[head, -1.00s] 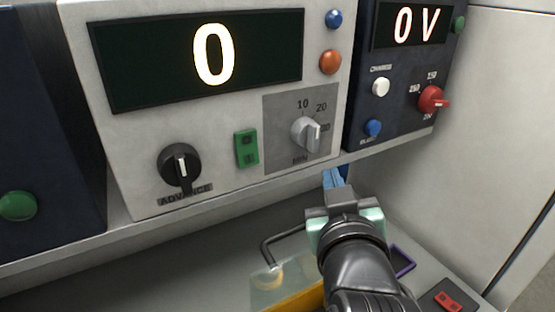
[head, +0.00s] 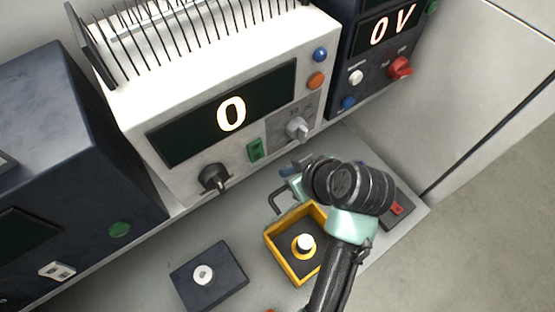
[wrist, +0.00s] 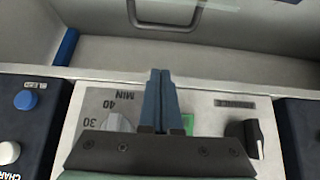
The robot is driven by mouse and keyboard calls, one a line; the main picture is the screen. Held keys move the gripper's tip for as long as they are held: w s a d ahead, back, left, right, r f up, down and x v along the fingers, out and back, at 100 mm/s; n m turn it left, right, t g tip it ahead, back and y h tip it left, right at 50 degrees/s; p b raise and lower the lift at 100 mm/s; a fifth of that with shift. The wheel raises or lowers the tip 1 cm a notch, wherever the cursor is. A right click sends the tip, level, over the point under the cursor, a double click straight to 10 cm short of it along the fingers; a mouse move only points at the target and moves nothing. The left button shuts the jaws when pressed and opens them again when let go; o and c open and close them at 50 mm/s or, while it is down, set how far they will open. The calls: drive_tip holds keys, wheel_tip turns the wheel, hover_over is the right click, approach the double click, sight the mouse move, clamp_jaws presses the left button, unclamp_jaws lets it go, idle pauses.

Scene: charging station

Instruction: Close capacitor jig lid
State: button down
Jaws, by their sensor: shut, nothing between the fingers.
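The capacitor jig is a yellow open-topped box (head: 270,247) on the bench, with a white round capacitor (head: 306,241) standing inside. A dark bent handle (head: 275,203) rises at its back left; the clear lid it seems to belong to is hard to make out, and the lid looks open. In the wrist view a dark handle bar (wrist: 166,27) shows at the top, beyond my fingertips. My gripper (head: 285,171) is shut and empty, above the bench behind the jig and near the front of the white instrument. Its blue fingers (wrist: 160,85) touch each other. My arm hides the jig's right side.
The white instrument (head: 180,100) with knobs stands close behind my gripper. A dark voltage unit (head: 375,65) is at the back right. A dark pad with a white ring (head: 203,275) lies left of the jig. A red switch (head: 397,209) is at right.

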drive_tip(key=p+x, duration=0.3)
drive_tip(key=x, duration=0.7)
drive_tip(key=s+d+p, duration=0.1)
drive_tip(key=s, duration=0.1)
drive_tip(key=s+d+p, duration=0.1)
drive_tip(key=shift+s+d, duration=0.2)
drive_tip(key=shift+s, duration=0.2)
